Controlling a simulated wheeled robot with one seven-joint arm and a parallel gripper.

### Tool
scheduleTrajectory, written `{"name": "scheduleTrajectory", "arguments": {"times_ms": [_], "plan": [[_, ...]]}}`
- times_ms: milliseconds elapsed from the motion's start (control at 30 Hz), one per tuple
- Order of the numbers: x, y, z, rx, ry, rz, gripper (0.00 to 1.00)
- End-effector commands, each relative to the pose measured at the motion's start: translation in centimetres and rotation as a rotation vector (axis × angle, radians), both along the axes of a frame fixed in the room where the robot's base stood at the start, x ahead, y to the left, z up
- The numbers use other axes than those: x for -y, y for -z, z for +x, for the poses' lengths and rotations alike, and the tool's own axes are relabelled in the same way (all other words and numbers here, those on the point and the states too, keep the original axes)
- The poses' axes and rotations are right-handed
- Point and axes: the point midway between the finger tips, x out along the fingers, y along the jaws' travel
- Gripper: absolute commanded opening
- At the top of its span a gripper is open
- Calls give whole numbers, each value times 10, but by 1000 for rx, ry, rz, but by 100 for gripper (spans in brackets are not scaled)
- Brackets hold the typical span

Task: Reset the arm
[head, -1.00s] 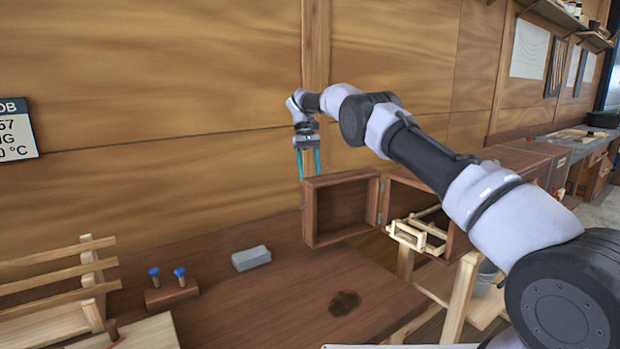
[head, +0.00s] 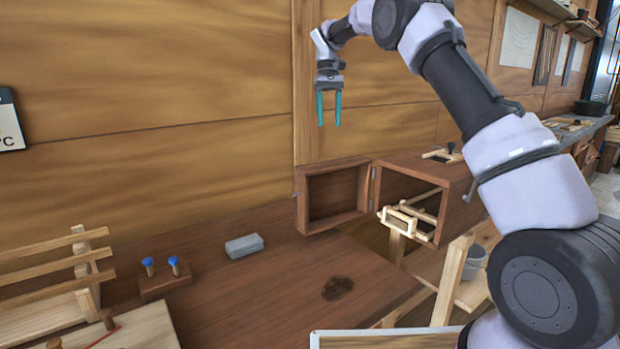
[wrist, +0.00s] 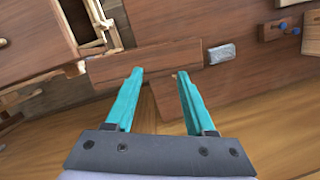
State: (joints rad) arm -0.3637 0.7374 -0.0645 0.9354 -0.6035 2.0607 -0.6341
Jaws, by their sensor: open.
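My gripper (head: 329,110) hangs with its two teal fingers pointing down, in front of the plank wall and above the open door of a wooden box. The fingers are apart and nothing is between them. In the wrist view my gripper (wrist: 158,85) also shows open and empty, with the door below it. My arm reaches up from the lower right and bends over to the left. The fingers touch nothing in view.
The wooden box (head: 420,170) stands open, its door (head: 333,222) swung left; a pale wooden frame (head: 408,220) sits at its opening. A grey block (head: 244,246) and a holder with blue-topped pegs (head: 165,285) are on the bench (head: 260,310). The bench middle is clear apart from a dark stain.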

Motion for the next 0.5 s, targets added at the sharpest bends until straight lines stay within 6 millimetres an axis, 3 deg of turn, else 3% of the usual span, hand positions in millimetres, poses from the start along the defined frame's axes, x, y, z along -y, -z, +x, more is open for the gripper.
{"name": "scheduleTrajectory", "arguments": {"times_ms": [33,200,500], "plan": [[14,-19,-9,25,16,12,55],[51,-62,-41,104,72,47,55],[107,-113,-116,254,183,115,55]]}}
